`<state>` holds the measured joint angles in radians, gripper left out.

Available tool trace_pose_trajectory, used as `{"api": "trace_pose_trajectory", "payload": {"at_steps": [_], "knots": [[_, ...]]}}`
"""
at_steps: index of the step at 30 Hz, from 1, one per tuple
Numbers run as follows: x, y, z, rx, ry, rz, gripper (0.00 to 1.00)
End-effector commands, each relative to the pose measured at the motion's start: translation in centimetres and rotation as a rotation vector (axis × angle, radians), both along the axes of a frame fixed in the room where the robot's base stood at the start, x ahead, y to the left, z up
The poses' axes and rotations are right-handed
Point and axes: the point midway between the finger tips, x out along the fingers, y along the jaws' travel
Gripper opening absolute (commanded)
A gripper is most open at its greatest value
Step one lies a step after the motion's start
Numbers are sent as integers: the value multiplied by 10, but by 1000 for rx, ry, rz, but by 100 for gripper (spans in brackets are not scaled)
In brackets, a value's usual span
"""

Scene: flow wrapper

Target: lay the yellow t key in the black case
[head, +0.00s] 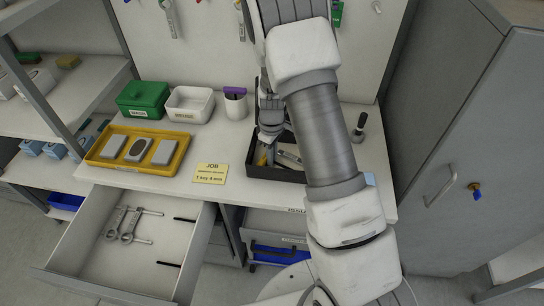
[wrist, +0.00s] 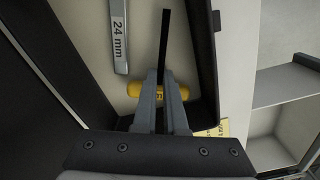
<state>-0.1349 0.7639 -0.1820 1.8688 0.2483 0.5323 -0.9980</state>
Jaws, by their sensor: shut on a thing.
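The yellow t key (wrist: 134,89) has a yellow crossbar handle and a thin black shaft. In the wrist view my gripper (wrist: 160,82) is shut on it at the handle, with the shaft pointing away to the top. The black case (head: 254,174) stands on the bench in the head view, and its dark wall (wrist: 208,60) shows in the wrist view. The key appears over or inside the case; whether it touches the floor, I cannot tell. In the head view my gripper (head: 267,142) is at the case's left part, and my arm hides much of the case.
A wrench marked 24 mm (wrist: 119,35) lies in the case beside the key. A job card (head: 210,173), a yellow tray (head: 112,162), a white bin (head: 190,104) and a cup (head: 235,106) stand left. An open drawer (head: 90,262) juts out in front.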

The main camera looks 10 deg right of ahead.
Motion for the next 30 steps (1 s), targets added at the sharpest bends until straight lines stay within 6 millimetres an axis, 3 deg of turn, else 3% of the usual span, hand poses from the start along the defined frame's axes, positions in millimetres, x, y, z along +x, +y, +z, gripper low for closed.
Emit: {"api": "trace_pose_trajectory", "payload": {"at_steps": [11,12,17,26,30], "knots": [[1,0,-8,1,-2,0,0],[1,0,-7,1,-2,0,13],[0,0,-6,0,-1,0,39],[0,0,-5,0,-1,0,39],[1,0,5,1,-4,0,39]]}}
